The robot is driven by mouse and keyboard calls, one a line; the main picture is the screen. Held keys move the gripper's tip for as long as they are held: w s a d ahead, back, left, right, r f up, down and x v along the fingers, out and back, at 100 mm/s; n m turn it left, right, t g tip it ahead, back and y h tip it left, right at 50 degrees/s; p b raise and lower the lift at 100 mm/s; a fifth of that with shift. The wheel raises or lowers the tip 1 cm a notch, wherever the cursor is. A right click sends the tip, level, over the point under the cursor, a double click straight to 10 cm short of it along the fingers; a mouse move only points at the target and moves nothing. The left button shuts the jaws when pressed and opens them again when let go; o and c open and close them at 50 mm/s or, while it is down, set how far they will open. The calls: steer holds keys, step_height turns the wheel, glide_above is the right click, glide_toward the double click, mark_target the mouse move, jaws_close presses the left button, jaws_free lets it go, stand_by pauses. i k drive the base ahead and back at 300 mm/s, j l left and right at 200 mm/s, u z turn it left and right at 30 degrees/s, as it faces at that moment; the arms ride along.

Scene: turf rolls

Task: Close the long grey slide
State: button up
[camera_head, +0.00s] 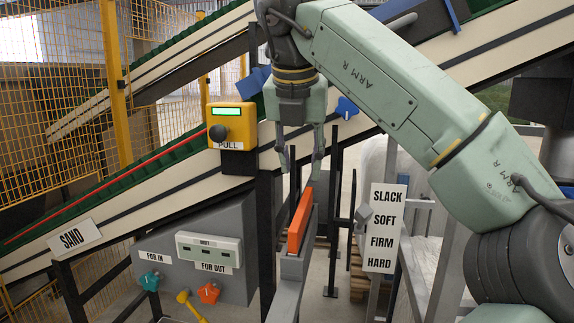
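A long grey rail-like part (291,266) runs from the bottom of the picture away from me, and I take it to be the grey slide. An upright orange bar (299,222) stands at its far end. My gripper (300,172) points down just above the top of the orange bar. Its two fingers are apart with nothing seen between them. The right fingertip shows close to the bar's top; I cannot tell whether they touch. How far the slide stands out is hard to judge from this one view.
A yellow box (231,125) with a black knob and a PULL label stands left of my gripper. A grey panel (215,262) with teal, orange and yellow knobs is lower left. A SLACK-to-HARD sign (384,228) is at right. Sloping conveyors cross behind.

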mark_target(286, 303)
steer(key=k+j, duration=0.1)
steer(key=k, duration=0.9)
